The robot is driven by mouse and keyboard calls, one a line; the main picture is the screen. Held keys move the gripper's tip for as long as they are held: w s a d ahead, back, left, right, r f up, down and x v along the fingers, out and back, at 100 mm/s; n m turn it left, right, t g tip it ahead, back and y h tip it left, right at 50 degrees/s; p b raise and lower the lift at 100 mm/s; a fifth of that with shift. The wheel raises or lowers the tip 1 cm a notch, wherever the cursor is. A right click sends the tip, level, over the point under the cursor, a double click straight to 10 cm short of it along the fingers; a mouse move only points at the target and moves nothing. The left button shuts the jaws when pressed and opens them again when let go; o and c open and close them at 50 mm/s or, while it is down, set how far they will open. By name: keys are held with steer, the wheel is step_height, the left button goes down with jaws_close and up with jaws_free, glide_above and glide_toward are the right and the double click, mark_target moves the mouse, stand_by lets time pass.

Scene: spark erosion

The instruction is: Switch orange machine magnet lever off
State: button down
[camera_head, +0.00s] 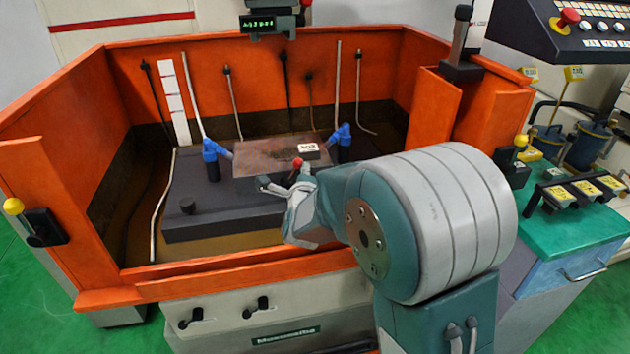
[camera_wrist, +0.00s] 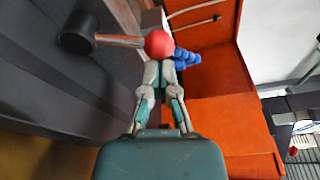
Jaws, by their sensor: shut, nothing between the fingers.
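A red ball knob (camera_head: 298,163), apparently the magnet lever's end, shows by the dark magnet block (camera_head: 215,226) inside the orange machine (camera_head: 225,279). My gripper (camera_head: 298,186) is just beside the knob, over the right part of the block. In the wrist view my gripper (camera_wrist: 160,72) is shut and empty, its fingertips right at the red knob (camera_wrist: 159,44). I cannot tell whether they touch it. A reddish-brown bar leads left from the knob towards a dark round piece (camera_wrist: 77,33). My arm and gripper hide part of the lever's base.
A brown plate (camera_head: 262,158) lies over the block between two blue nozzles (camera_head: 211,150) (camera_head: 341,136). Orange tank walls surround the block. A yellow-knobbed lever (camera_head: 15,207) is on the left wall. A green-topped cabinet (camera_head: 565,226) stands at right.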

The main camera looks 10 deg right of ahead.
steer(key=a+n, duration=0.1)
steer(key=n, duration=0.1)
steer(key=a+r+n+t, duration=0.1)
steer(key=n, duration=0.1)
steer(key=shift+a+r+h, duration=0.1)
steer(key=shift+a+h, duration=0.2)
steer(key=shift+a, duration=0.05)
steer(key=a+n, duration=0.1)
steer(key=n, duration=0.1)
steer(key=a+n, duration=0.1)
steer(key=n, duration=0.1)
steer(key=shift+a+r+t, duration=0.1)
steer(key=shift+a+t, duration=0.05)
steer(key=shift+t, duration=0.25)
steer(key=n, duration=0.1)
steer(key=a+n, duration=0.1)
steer(key=a+n+y, duration=0.1)
steer(key=n, duration=0.1)
steer(key=shift+f+t, duration=0.25)
steer(key=shift+t, duration=0.15)
steer(key=n, duration=0.1)
steer(key=a+n, duration=0.1)
steer(key=n, duration=0.1)
steer(key=shift+a+f+y, duration=0.25)
steer(key=shift+f+y, duration=0.15)
steer(key=shift+a+f, duration=0.2)
steer(key=shift+a, duration=0.1)
step_height(320, 180, up, 10)
steer(key=shift+n, duration=0.3)
